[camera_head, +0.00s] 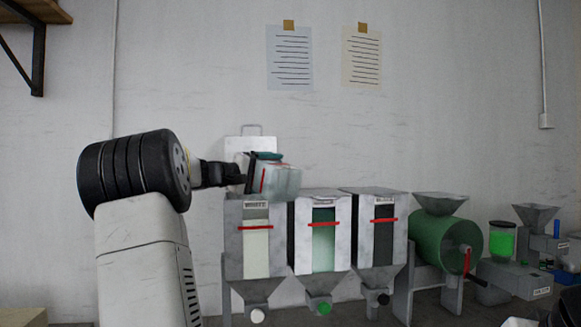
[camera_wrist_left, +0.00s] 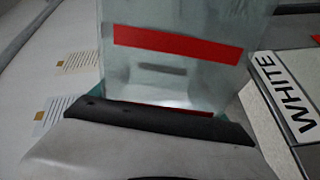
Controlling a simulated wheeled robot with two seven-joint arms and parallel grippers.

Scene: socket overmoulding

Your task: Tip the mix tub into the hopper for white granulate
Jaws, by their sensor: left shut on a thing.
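My left gripper (camera_head: 250,172) is shut on the mix tub (camera_head: 283,181), a translucent pale tub with a red band and teal edging. The tub is tilted, its red band nearly upright in the head view, just above the hopper for white granulate (camera_head: 234,258). The wrist view shows the tub (camera_wrist_left: 180,78) close up against the dark jaw (camera_wrist_left: 160,122). I cannot tell what is inside the tub. The hopper has a WHITE label, a red line and pale contents in its window. Its opening is hidden behind the tub and front edge.
A pale plate with a handle (camera_head: 237,145) stands upright behind the white hopper. A hopper with a green window (camera_head: 301,246) and a dark-windowed one (camera_head: 361,243) stand close to the right. Farther right is a green drum machine (camera_head: 428,240).

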